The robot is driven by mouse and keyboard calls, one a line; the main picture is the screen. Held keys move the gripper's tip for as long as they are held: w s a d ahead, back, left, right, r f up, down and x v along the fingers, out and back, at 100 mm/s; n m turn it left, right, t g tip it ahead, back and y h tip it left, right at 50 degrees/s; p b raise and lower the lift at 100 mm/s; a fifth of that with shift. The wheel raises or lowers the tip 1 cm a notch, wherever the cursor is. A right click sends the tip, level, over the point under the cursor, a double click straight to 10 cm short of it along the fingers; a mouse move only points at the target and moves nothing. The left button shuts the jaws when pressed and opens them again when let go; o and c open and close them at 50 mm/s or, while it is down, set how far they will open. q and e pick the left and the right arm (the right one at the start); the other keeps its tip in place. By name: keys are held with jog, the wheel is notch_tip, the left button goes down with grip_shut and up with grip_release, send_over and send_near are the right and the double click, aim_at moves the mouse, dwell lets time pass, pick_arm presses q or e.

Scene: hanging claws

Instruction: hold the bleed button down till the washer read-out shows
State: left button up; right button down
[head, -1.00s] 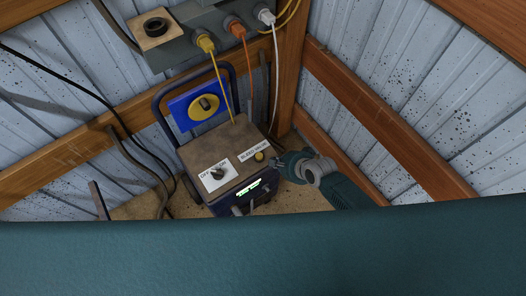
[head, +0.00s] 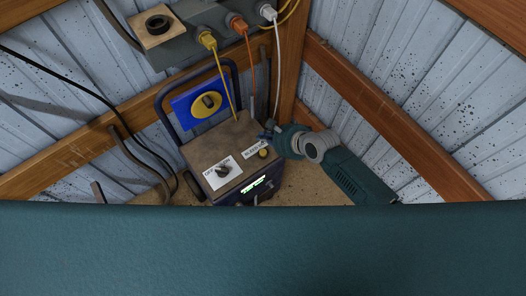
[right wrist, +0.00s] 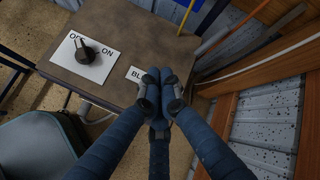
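The washer (head: 205,150) is a dark-framed machine with a brown top. The round yellow bleed button (head: 263,153) is on its top right, beside a white label (head: 256,147). The green read-out (head: 253,187) on its front is lit, but its text is too small to read. My right gripper (head: 268,130) is above the far right of the top, apart from the button in the head view. In the right wrist view its fingers (right wrist: 160,88) are together with nothing seen between them, covering part of the label (right wrist: 135,73); the button is hidden there. My left gripper is not in view.
A black knob (head: 222,171) sits on a white plate at the top's left. A blue panel with a yellow dial (head: 208,104) stands behind. Cords hang from plugs (head: 207,39) above. Wooden rails (head: 400,125) and metal walls close in the corner.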

jog(key=b, duration=0.7)
send_over(264, 154)
notch_tip(264, 154, down, 6)
jog(key=shift+w+f, duration=0.1)
jog(key=shift+f, duration=1.1)
jog(key=shift+f, duration=0.1)
jog(key=shift+f+b, duration=0.3)
jog(key=shift+f, duration=0.6)
dwell(1.3)
jog(key=shift+r+p, duration=0.9)
jog(key=shift+r, duration=0.1)
